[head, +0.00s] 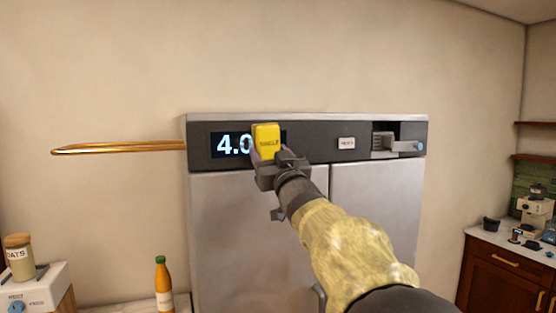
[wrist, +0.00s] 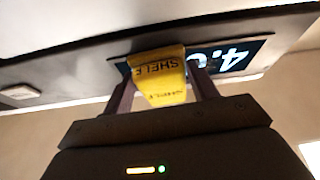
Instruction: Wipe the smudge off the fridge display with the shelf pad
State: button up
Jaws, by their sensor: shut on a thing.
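The yellow shelf pad (head: 266,137) is held between the fingers of my gripper (head: 275,160), in front of the right part of the fridge display (head: 228,145). The display reads "4.0" in pale digits, with its right side partly covered by the pad. In the wrist view the pad (wrist: 160,75) shows the word SHELF and sits between both fingers (wrist: 163,88), over the dark display (wrist: 240,55). It looks close to or against the screen; I cannot tell if it touches. No smudge can be made out.
The steel fridge (head: 256,225) has a dark top panel with a small white label (head: 346,143) and a recessed latch (head: 385,142) at right. A golden bar (head: 110,149) juts out left. A bottle (head: 162,287) stands lower left, and a wooden counter (head: 505,270) stands right.

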aim_at(235, 148)
jog(key=shift+a, duration=0.2)
jog(key=shift+s+a+b, duration=0.25)
jog(key=shift+a+b, duration=0.45)
jog(key=shift+a, duration=0.15)
jog(key=shift+s+a+b, duration=0.25)
jog(key=shift+a+b, duration=0.4)
jog(key=shift+a, duration=0.2)
jog(key=shift+f, duration=0.1)
jog(key=shift+s+a+b, duration=0.2)
jog(key=shift+a+b, duration=0.35)
jog(key=shift+a, duration=0.05)
jog(key=shift+s+a+b, duration=0.15)
jog(key=shift+a+b, duration=0.35)
jog(key=shift+a, duration=0.1)
jog(key=shift+s+a+b, duration=0.15)
jog(key=shift+a+b, duration=0.2)
jog(key=shift+a, duration=0.2)
jog(key=shift+s, duration=0.1)
